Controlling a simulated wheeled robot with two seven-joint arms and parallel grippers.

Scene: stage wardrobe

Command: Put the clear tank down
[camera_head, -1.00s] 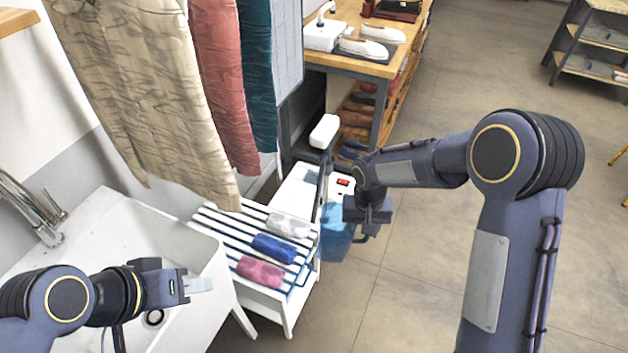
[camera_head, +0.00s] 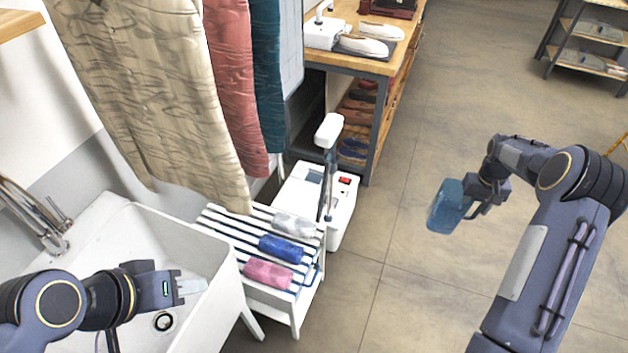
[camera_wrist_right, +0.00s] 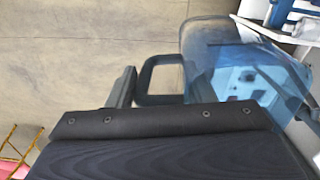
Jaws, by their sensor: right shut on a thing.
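The clear tank (camera_head: 447,207) is a see-through blue container held up in the air over the floor, right of the white steamer base. My right gripper (camera_head: 482,205) is shut on its handle side. In the right wrist view the tank (camera_wrist_right: 225,62) shows at the upper right, with its dark loop handle (camera_wrist_right: 160,80) at the jaws; the fingertips are partly hidden by the gripper body. My left gripper (camera_head: 190,287) is over the sink, pointing right, with nothing visible in it; the gap between its fingers is not clear.
A white steamer base (camera_head: 342,215) with a red switch and upright pole stands on the floor. A striped stool (camera_head: 232,229) holds rolled cloths. Hanging garments (camera_head: 150,90), a sink (camera_head: 195,325) and a wooden bench (camera_head: 345,62) surround it. The floor in the middle is clear.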

